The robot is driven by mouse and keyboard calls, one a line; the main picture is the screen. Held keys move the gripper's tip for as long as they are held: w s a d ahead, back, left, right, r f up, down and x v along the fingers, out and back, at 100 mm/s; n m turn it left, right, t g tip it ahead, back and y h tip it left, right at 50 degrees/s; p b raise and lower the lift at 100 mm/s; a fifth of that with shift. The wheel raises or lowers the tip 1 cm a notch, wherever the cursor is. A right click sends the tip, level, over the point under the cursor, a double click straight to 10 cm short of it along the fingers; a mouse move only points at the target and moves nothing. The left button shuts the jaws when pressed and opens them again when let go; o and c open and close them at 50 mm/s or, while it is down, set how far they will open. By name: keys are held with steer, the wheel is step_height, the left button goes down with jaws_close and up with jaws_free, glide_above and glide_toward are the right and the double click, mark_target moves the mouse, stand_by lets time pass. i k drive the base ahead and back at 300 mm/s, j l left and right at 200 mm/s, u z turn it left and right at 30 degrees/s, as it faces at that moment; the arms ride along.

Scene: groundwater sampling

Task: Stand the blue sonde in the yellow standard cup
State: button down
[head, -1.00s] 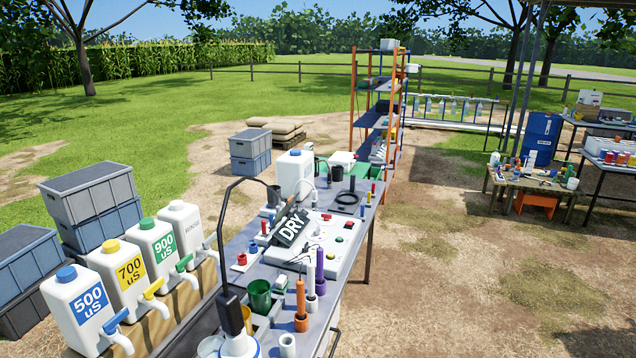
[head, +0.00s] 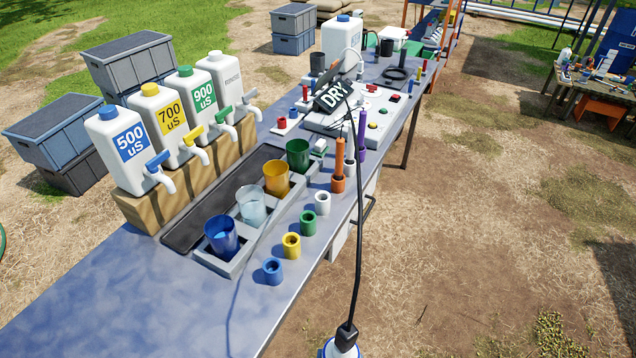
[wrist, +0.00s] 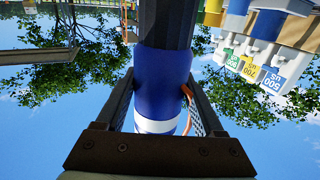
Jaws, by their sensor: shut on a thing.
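The blue sonde (wrist: 160,80) fills the middle of the wrist view, a blue cylinder with a white band and a dark section above. My gripper (wrist: 159,88) is shut on its blue body. In the head view only the sonde's top (head: 341,349) shows at the bottom edge, with a black cable running up from it. The rest of it and my gripper are out of that view. The yellow standard cup (head: 277,179) is an amber, open-topped cup in the grey rack, between the clear and green cups. The sonde is apart from it, nearer the camera and to the right.
Blue (head: 222,237), clear (head: 252,206) and green (head: 298,155) cups share the rack. Small coloured sockets (head: 291,246) line the bench edge; orange and purple probes stand farther back. Labelled jugs (head: 122,150) with taps stand behind. The near bench (head: 150,300) is bare.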

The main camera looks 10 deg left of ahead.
mark_target(280, 192)
steer(key=i+l+u, duration=0.25)
steer(key=i+l, duration=0.2)
steer(key=i, duration=0.15)
steer(key=i+l+u, duration=0.3)
steer(key=i+l, duration=0.25)
